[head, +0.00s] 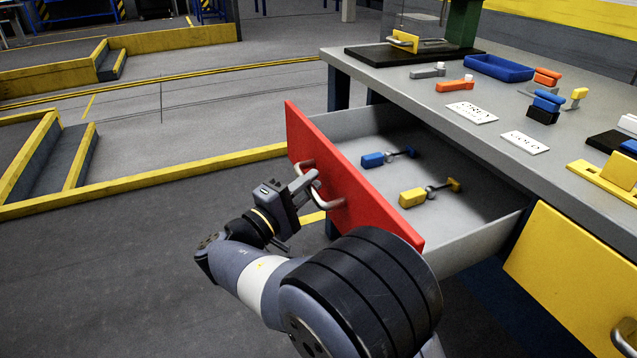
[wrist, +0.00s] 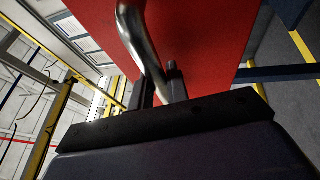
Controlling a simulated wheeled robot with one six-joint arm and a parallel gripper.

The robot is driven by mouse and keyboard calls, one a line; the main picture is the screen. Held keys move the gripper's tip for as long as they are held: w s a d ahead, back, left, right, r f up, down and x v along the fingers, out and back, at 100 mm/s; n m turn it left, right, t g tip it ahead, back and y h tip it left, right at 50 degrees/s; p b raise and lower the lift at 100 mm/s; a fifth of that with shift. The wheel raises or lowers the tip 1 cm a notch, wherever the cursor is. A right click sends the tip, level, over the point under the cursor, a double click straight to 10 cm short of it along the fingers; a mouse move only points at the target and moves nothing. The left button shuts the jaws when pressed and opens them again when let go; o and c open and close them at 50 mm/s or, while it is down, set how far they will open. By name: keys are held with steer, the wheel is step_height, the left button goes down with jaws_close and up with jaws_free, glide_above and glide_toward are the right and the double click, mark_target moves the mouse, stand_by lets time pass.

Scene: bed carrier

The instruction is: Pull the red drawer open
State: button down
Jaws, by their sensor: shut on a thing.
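The red drawer (head: 372,215) stands pulled out from the grey workbench in the head view, with its inside in sight. A blue-handled part (head: 373,160) and a yellow-handled part (head: 413,197) lie on its floor. My gripper (head: 314,184) is at the metal handle (head: 333,203) on the drawer's red front, shut on it. In the wrist view the handle (wrist: 140,45) runs down between the two fingers of my gripper (wrist: 160,88), in front of the red panel (wrist: 205,40). The exact contact on the handle is partly hidden.
The workbench top (head: 400,97) carries a blue tray (head: 498,67), several coloured parts and two white label cards. A yellow drawer (head: 575,280) is closed at the right. Yellow-edged low platforms (head: 60,160) stand at the left, with open grey floor between.

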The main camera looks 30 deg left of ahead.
steer(key=shift+s+a+f, duration=0.1)
steer(key=shift+s+a, duration=0.9)
steer(key=shift+s, duration=0.2)
steer(key=c, duration=1.4)
jaws_free()
steer(key=shift+o, duration=0.2)
steer(key=p+v, duration=0.2)
steer(key=v, duration=0.9)
steer(key=shift+p, duration=0.4)
steer(key=shift+w+d, duration=0.15)
steer(key=shift+w, duration=0.05)
steer(key=b+x, duration=0.2)
steer(key=x, duration=0.9)
steer(key=shift+b, duration=0.3)
